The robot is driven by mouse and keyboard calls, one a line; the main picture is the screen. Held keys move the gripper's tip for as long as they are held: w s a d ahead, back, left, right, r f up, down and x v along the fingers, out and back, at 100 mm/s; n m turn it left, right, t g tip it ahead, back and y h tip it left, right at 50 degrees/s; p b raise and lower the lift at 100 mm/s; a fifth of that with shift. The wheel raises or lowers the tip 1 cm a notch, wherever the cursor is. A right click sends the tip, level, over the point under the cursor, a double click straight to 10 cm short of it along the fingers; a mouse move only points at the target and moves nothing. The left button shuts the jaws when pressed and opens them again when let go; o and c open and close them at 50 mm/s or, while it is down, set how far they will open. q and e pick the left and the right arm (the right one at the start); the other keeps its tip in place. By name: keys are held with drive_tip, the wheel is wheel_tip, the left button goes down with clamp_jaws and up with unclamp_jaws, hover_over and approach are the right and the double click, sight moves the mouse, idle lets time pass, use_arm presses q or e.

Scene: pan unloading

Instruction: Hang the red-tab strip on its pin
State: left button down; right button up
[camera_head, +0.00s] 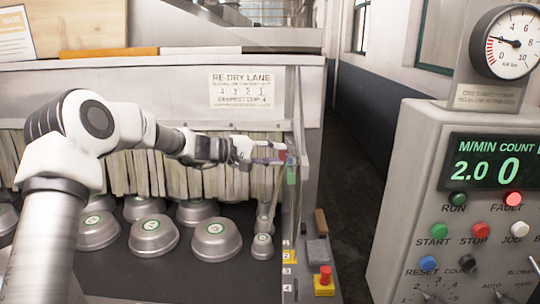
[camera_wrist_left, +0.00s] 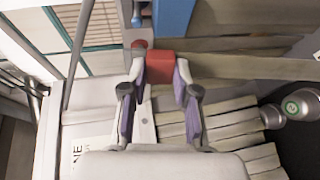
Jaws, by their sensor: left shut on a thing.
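My left gripper (camera_head: 268,152) reaches in from the left, in front of the grey post at the right end of the machine. In the left wrist view its two purple-padded fingers (camera_wrist_left: 160,80) are shut on the red tab (camera_wrist_left: 160,66). The strip (camera_wrist_left: 235,67), a pale flat band, runs from the tab to the right of that view. A small grey round knob with red below it (camera_wrist_left: 139,45) shows just left of the tab; I cannot tell if it is the pin or if it touches the tab. My right gripper is out of view.
Several metal pans (camera_head: 153,236) sit on the dark belt below, before a pale strip curtain (camera_head: 160,172). A green tab (camera_head: 291,175) shows at the post. A red button on a yellow base (camera_head: 325,283) stands lower right. The control console (camera_head: 410,190) is at the right.

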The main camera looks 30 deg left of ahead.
use_arm(q)
drive_tip(key=shift+d+f, duration=0.25)
drive_tip(key=c, duration=0.8)
unclamp_jaws()
drive_tip(key=shift+w+d, duration=0.4)
drive_tip(key=shift+d, duration=0.3)
drive_tip(key=shift+a, duration=0.35)
drive_tip(key=shift+s+a+r, duration=0.2)
drive_tip(key=shift+s+a, duration=0.1)
drive_tip(key=shift+s, duration=0.05)
drive_tip(key=v, duration=0.7)
